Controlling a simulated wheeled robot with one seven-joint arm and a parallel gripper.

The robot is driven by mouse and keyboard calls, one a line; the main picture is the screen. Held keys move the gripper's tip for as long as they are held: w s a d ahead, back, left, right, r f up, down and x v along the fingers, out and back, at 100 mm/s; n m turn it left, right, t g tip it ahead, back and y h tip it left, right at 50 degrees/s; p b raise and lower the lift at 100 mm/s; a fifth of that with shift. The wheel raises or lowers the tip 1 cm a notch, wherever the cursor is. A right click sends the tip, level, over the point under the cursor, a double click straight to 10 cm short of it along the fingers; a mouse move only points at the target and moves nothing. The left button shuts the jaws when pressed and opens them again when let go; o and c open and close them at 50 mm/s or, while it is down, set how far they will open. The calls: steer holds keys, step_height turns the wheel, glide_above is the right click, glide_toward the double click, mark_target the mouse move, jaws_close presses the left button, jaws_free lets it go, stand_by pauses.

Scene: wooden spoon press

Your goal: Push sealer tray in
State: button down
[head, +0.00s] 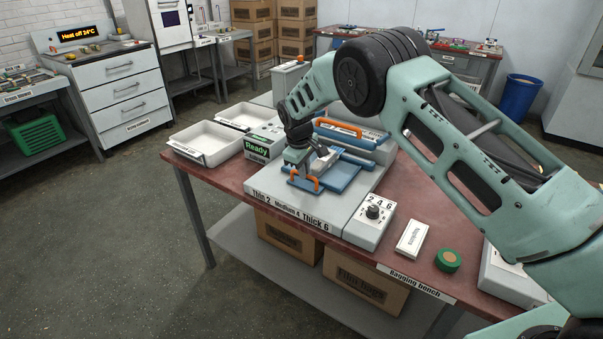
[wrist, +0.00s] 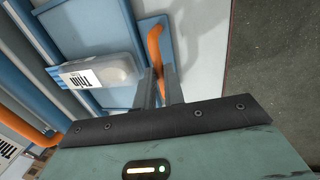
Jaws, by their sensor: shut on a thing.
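The sealer (head: 335,210) is a white machine on the bench, with a blue bar and an orange handle (head: 338,127) above. Its blue sealer tray (head: 340,176) sticks out at the front and has its own orange handle (head: 306,184). A pale packet (wrist: 100,72) marked "Thin" lies on the tray. My gripper (head: 304,172) is at the tray's front. In the wrist view its fingers (wrist: 160,88) are shut on the tray's orange handle (wrist: 155,48). My wrist hides part of the tray in the head view.
A green "Ready" display (head: 258,147) and white trays (head: 205,143) stand left of the sealer. A dial box (head: 371,222) reading 2, 4, 6, a white box (head: 412,238) and a green roll (head: 448,260) are to its right. Boxes sit on the shelf below.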

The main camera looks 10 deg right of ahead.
steer(key=c, duration=1.5)
jaws_free()
steer(key=shift+w+d+r, duration=0.1)
steer(key=shift+w+d, duration=0.15)
steer(key=shift+s, duration=0.1)
steer(key=shift+a+r, duration=0.2)
steer(key=shift+r, duration=0.3)
steer(key=r+b, duration=0.1)
steer(key=r, duration=0.4)
steer(key=s+a+r+b, duration=0.1)
steer(key=r, duration=0.4)
steer(key=s+a+r+b, duration=0.1)
steer(key=r, duration=0.5)
steer(key=shift+s+a, duration=0.1)
steer(key=shift+s, duration=0.05)
